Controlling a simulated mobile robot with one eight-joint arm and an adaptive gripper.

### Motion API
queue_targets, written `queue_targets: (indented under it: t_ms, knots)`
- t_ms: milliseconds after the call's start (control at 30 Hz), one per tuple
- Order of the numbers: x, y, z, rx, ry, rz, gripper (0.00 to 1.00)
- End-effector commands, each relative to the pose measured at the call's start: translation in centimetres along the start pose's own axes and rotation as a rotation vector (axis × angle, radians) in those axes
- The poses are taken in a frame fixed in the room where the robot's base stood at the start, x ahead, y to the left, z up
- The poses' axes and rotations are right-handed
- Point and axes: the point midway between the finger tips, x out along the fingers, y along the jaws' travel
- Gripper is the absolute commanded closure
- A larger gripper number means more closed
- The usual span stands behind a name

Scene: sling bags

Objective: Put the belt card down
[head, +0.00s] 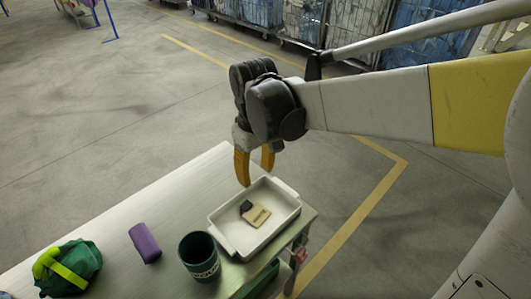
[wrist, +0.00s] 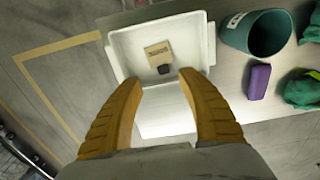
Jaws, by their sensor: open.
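The belt card (head: 257,215) is a small tan piece with a dark part at one end. It lies inside a white tray (head: 228,240) at the right end of the table. In the wrist view the card (wrist: 157,51) lies on the floor of the tray (wrist: 205,45), beyond my fingertips. My gripper (head: 256,180) is open and empty, with yellow fingers pointing down above the far left side of the tray. In the wrist view my gripper's two fingers (wrist: 159,80) are spread apart with nothing between them.
A dark green cup (head: 198,255) stands left of the tray. A purple block (head: 145,243) and a green bundle with a bright green strap (head: 70,268) lie further left on the table (head: 150,195). Caged carts (head: 350,25) stand on the floor behind.

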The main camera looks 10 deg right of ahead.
Motion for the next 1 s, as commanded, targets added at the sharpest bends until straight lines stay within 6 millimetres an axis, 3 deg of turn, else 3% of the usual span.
queue_targets:
  t_ms: [300,500,700,1000]
  knots:
    - [-4.5,3.2,8.8,0.293,0.283,0.091,0.53]
    - [-5.0,4.3,13.7,0.472,0.472,0.149,0.53]
    - [-4.8,4.8,15.7,0.554,0.568,0.178,0.53]
    - [-4.8,4.8,15.9,0.565,0.58,0.181,0.53]
